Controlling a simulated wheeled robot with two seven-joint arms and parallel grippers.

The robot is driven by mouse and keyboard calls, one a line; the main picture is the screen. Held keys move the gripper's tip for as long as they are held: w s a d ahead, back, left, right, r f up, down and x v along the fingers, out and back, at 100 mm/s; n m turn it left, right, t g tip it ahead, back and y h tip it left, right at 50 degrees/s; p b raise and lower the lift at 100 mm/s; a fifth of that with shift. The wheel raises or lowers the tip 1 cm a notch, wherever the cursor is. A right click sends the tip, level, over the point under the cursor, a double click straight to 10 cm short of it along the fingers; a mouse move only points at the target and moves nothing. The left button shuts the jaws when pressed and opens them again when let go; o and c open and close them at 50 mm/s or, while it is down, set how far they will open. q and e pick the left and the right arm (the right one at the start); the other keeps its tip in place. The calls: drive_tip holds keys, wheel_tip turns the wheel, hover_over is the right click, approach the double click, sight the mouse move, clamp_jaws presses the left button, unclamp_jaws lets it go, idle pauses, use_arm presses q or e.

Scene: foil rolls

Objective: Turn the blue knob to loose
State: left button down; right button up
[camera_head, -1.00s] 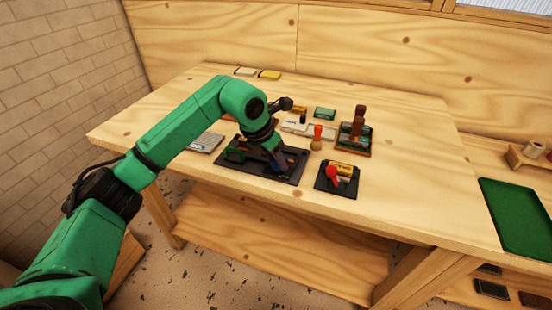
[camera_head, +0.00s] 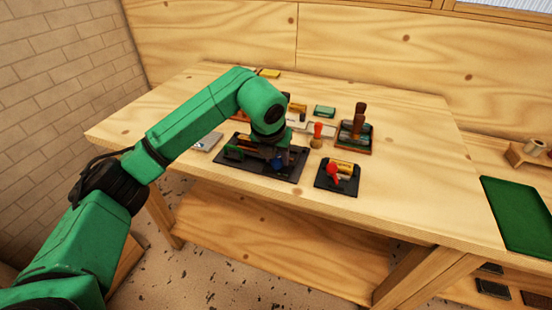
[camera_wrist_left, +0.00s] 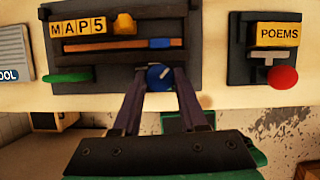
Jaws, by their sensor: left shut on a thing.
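The blue knob (camera_wrist_left: 158,77) sits at the near edge of a black tray (camera_wrist_left: 190,60), with a pale line across its face. In the head view the blue knob (camera_head: 278,162) shows just below my left gripper (camera_head: 284,156). In the wrist view my left gripper (camera_wrist_left: 160,82) has one finger on each side of the knob and is shut on it. The knob's sides are partly hidden by the fingers. My right gripper is not in view.
A red-topped wooden stamp (camera_head: 317,136) stands behind.

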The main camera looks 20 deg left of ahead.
use_arm(q)
drive_tip(key=n+y, duration=0.1)
drive_tip(key=n, duration=0.1)
drive_tip(key=n+b, duration=0.1)
drive_tip(key=n, duration=0.1)
drive_tip(key=shift+w+d+r+n+y, duration=0.1)
drive_tip(key=shift+w+n+y, duration=0.05)
drive_tip(key=shift+n+y, duration=0.2)
drive_tip(key=shift+d+n+g+y+b, duration=0.1)
drive_tip(key=shift+n+g+y+b, duration=0.45)
drive_tip(key=shift+n, duration=1.3)
drive_tip(key=shift+c, duration=2.2)
unclamp_jaws()
drive_tip(key=p+v, duration=0.1)
drive_tip(key=v, duration=1.3)
drive_tip(key=shift+d+r+p, duration=0.2)
drive_tip(key=shift+p, duration=0.2)
